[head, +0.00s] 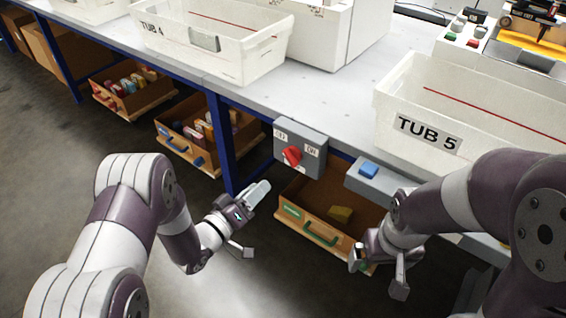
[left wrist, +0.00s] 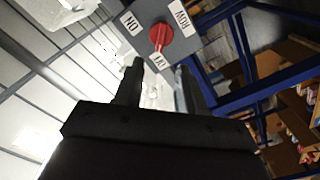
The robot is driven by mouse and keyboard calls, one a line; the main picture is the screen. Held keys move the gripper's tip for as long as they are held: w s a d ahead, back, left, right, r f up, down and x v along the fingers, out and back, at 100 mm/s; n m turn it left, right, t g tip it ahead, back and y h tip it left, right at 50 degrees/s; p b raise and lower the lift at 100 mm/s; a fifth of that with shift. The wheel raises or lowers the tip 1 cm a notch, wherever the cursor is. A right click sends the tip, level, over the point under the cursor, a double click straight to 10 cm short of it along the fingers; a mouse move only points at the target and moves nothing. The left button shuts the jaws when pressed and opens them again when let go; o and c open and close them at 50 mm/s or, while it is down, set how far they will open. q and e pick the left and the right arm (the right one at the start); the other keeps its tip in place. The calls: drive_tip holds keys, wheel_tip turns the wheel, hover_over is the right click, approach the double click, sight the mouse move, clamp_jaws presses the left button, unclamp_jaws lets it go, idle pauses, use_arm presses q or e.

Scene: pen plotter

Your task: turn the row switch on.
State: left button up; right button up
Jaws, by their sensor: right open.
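The row switch (head: 318,138) is a grey box with a red knob (head: 292,156) on the front edge of the bench, with OFF at its upper left and ON at its right. In the left wrist view the red knob (left wrist: 161,37) shows beyond the fingertips, near the ON, ROW and partly hidden OFF labels. My right gripper (head: 378,272) is open and empty, below and right of the switch.
A grey box with a blue button (head: 369,169) sits right of the switch. Tub 5 (head: 398,90) and tub 4 (head: 240,66) stand on the bench. An open drawer (head: 292,212) sits below the switch, beside a blue bench leg (head: 221,145).

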sight(288, 160)
use_arm(q)
drive_tip(key=b+x, duration=0.2)
drive_tip(key=x, duration=0.9)
drive_tip(key=shift+w+d+f, duration=0.1)
drive_tip(key=shift+w, duration=0.2)
clamp_jaws()
